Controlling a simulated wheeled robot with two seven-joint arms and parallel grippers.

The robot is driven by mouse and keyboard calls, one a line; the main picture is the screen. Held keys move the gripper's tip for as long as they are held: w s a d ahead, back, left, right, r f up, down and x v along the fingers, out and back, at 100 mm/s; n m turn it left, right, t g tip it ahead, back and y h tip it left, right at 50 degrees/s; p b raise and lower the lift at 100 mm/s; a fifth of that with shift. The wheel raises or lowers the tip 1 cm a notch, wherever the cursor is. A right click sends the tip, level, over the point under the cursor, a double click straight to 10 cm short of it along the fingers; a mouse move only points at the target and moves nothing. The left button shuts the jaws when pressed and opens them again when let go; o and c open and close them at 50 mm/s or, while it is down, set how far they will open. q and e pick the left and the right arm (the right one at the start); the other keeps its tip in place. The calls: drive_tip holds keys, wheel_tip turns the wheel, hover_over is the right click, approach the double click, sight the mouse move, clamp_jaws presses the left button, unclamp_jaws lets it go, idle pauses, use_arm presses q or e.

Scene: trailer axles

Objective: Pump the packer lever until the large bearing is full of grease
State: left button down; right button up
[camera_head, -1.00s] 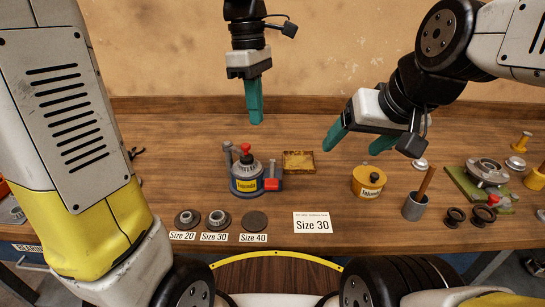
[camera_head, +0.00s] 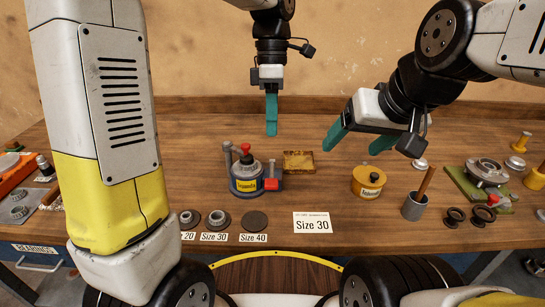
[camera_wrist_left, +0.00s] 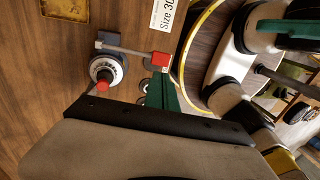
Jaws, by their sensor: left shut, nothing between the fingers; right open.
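The blue-grey packer (camera_head: 246,187) stands on the bench with a red knob on top and a yellow label. Its lever (camera_wrist_left: 128,48) reaches out sideways to a red end (camera_head: 271,184), which also shows in the left wrist view (camera_wrist_left: 160,59). A pale ringed part sits on top of the packer under the knob; I cannot tell whether it is the large bearing, and no grease shows on it. My left gripper (camera_head: 271,134) is shut and empty, pointing down above and behind the packer, apart from it. My right gripper (camera_head: 356,147) is open and empty above the yellow tin.
Bearings sit on the Size 20 (camera_head: 188,218) and Size 30 (camera_head: 217,219) discs; the Size 40 disc (camera_head: 255,221) is bare. A Size 30 card (camera_head: 312,222), yellow tin (camera_head: 369,182), grey cup with brush (camera_head: 413,208) and yellow-brown tray (camera_head: 299,160) stand around the packer.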

sight(272, 181)
use_arm(q)
drive_tip(key=x, duration=1.1)
drive_tip(key=shift+s+f, duration=0.1)
drive_tip(key=shift+f, duration=0.15)
